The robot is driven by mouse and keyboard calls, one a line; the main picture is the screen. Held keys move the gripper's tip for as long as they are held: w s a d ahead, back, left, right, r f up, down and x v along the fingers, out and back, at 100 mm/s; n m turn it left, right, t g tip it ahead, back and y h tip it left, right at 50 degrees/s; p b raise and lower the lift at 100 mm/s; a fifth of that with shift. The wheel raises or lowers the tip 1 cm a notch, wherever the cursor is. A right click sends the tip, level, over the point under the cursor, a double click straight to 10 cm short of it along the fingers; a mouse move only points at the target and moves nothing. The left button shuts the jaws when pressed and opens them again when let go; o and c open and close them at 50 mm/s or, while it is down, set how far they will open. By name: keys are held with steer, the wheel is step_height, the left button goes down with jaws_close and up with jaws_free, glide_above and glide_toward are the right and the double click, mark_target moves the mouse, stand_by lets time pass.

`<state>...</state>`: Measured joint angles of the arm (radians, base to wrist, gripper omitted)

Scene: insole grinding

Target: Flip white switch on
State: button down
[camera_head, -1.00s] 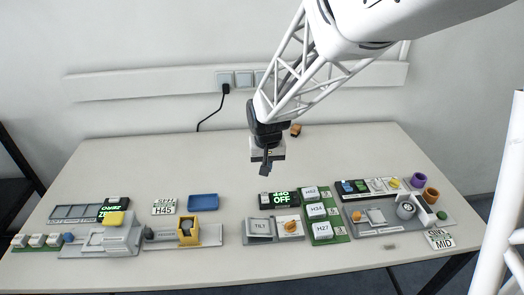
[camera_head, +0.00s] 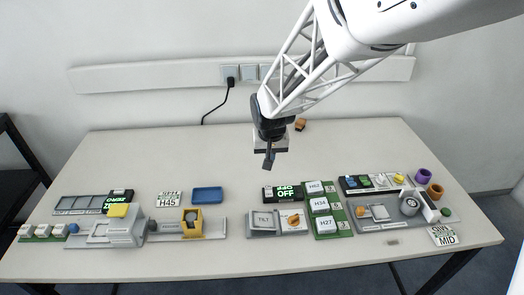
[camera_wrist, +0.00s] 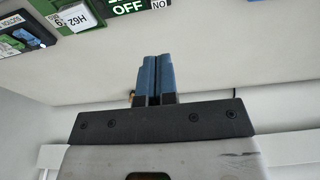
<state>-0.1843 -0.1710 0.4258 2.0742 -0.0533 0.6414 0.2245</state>
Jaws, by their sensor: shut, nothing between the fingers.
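A row of small coloured switches sits on a panel (camera_head: 389,184) at the right of the table. My gripper (camera_head: 268,164) hangs above the table behind that display, pointing down and apart from everything. In the wrist view its blue fingers (camera_wrist: 157,78) are shut together and empty.
A green board (camera_head: 328,228) with white labelled blocks stands right of the TILT plate (camera_head: 264,222). A grey station with a yellow holder (camera_head: 192,225) and a blue tray (camera_head: 207,194) are at left. The back of the table is mostly clear.

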mark_target(269, 191)
steer(key=shift+f, duration=0.2)
steer(key=f, duration=0.4)
steer(key=w+f, duration=0.1)
steer(key=f, duration=0.4)
steer(key=w+f, duration=0.1)
steer(key=f, duration=0.3)
steer(key=shift+w+f, duration=0.2)
steer(key=shift+f, duration=0.05)
steer(key=shift+w+f, duration=0.1)
steer(key=shift+w+f+g, duration=0.1)
steer(key=shift+f+g, duration=0.15)
steer(key=shift+g, duration=0.25)
steer(key=shift+f, duration=0.1)
steer(key=shift+s, duration=0.3)
steer(key=shift+s+r, duration=0.2)
steer(key=shift+s, duration=0.3)
